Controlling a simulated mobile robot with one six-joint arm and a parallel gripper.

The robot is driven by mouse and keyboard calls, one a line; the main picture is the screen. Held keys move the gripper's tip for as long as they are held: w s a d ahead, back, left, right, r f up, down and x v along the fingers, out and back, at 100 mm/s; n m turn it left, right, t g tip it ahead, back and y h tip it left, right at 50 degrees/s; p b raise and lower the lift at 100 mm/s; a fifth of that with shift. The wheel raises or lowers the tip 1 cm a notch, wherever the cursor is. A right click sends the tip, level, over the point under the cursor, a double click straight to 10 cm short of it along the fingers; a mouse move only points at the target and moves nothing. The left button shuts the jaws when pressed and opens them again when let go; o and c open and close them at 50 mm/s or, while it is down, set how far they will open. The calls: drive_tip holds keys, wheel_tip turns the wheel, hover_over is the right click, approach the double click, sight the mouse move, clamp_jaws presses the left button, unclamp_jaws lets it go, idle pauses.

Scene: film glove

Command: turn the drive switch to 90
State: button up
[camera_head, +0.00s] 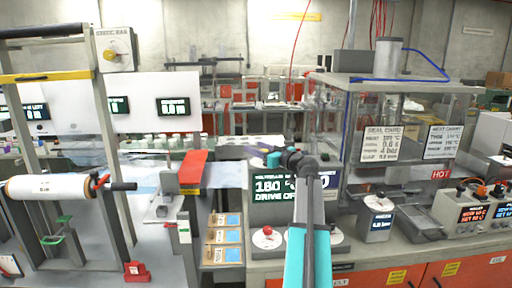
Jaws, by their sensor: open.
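A dark display (272,189) on the bench shows white-green text with "DRIVE OF" legible, partly covered by my arm. Below it, a round pale dial with a red knob (267,231) sits on a grey base. A second dial base (338,238) shows to the right, partly hidden behind my arm. Which of these is the drive switch is not clear, and the knob's angle is too small to read. My gripper (265,153) is at the end of the teal and dark arm, above the display and apart from the knobs. It is open and small in view; nothing shows in it.
A glass-walled cabinet (400,105) with posted cards stands right of my arm. A roll frame (62,187) stands left.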

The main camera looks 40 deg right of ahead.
drive_tip(key=shift+w, duration=0.15)
drive_tip(key=c, duration=1)
drive_tip(key=shift+a, duration=0.1)
drive_tip(key=shift+c, duration=0.2)
